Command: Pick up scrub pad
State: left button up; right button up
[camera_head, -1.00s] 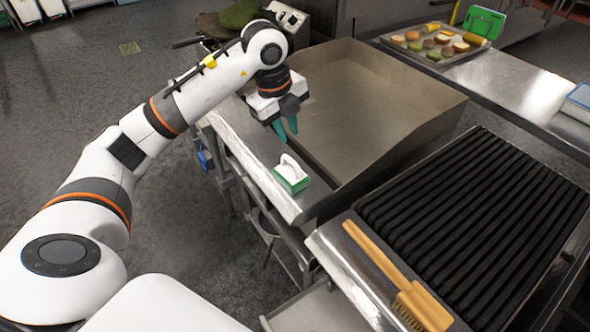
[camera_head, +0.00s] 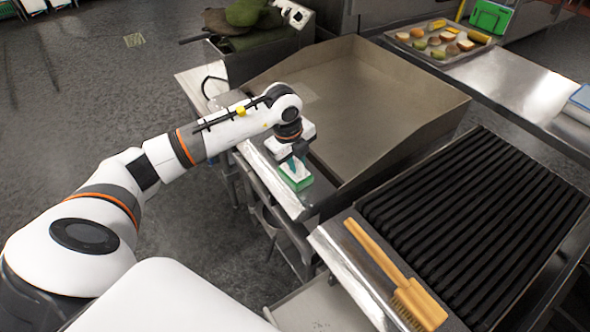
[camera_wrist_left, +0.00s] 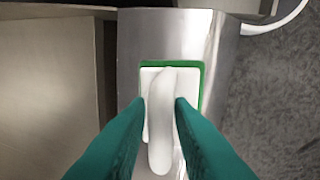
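The scrub pad (camera_head: 297,177) has a green base and a white top with a handle. It lies on the steel front ledge of the griddle. In the left wrist view the scrub pad (camera_wrist_left: 154,75) shows its white curved handle between my two teal fingers. My left gripper (camera_head: 292,163) is right at the scrub pad from above and partly hides it. In the left wrist view the left gripper (camera_wrist_left: 161,112) has its fingers apart, one on each side of the handle; whether they touch it is unclear. My right gripper is not in view.
A black grill grate (camera_head: 480,210) and a wooden brush (camera_head: 385,262) are nearer on the right. A food tray (camera_head: 440,45) is at the back right. Open floor lies left of the ledge.

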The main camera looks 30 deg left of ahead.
aim_at(296, 159)
pick_arm(q)
grip_shut()
notch_tip(296, 159, up, 9)
jog(key=shift+f+b, duration=0.15)
jog(key=shift+b, duration=0.8)
jog(key=shift+r, duration=0.65)
